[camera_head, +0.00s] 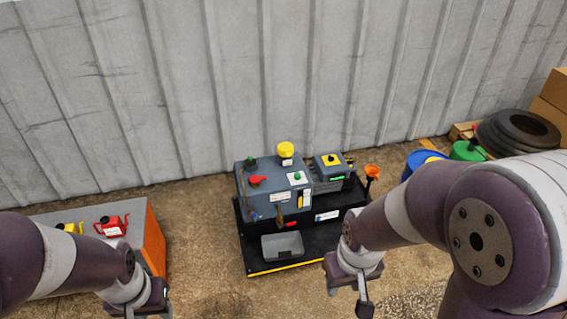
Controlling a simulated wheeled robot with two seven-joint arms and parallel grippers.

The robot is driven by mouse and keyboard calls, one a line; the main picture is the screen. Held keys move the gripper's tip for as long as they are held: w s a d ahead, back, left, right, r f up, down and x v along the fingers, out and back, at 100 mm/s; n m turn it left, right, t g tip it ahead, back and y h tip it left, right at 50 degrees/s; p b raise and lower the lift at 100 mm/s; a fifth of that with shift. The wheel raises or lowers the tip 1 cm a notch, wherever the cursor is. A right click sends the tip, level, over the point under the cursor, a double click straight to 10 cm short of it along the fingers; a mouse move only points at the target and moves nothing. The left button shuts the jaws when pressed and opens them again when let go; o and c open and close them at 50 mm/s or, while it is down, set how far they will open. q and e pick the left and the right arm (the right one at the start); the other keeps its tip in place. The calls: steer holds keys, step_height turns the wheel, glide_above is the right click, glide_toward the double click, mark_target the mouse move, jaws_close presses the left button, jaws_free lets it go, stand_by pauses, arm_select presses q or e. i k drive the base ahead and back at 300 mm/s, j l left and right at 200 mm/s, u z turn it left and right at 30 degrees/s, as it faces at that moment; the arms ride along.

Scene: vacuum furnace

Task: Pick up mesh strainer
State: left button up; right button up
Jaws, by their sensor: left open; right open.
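I cannot make out a mesh strainer for certain. A grey, shallow, tray-like thing (283,246) lies on the front of the black machine base, and its surface is too small to tell if it is mesh. An orange, funnel-shaped thing (372,171) stands at the right end of the machine. My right gripper (350,298) is open and empty in the picture, below and right of the grey tray-like thing. My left gripper (138,314) is open at the bottom edge, partly cut off, below the orange-sided table.
The grey machine (265,205) with coloured knobs stands on a black base (262,264) with a yellow front edge. Drums, tires (517,130) and boxes stand at right. A corrugated wall closes the back.

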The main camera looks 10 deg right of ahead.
mark_target(249, 162)
steer(key=u, duration=1.8)
steer(key=z, duration=1.9)
steer(key=i+j+z, duration=0.15)
steer(key=z, duration=0.3)
steer(key=i+j+z, duration=0.15)
steer(key=z, duration=0.3)
steer(key=i+j+z, duration=0.1)
steer(key=i+j, duration=0.35)
steer(key=j, duration=0.2)
steer(key=i+j+z, duration=0.15)
steer(key=j, duration=0.2)
steer(key=i+j, duration=0.3)
steer(key=i+j+z, duration=0.15)
steer(key=j, duration=0.3)
steer(key=i+j, duration=0.2)
steer(key=j, duration=0.2)
steer(key=z, duration=0.05)
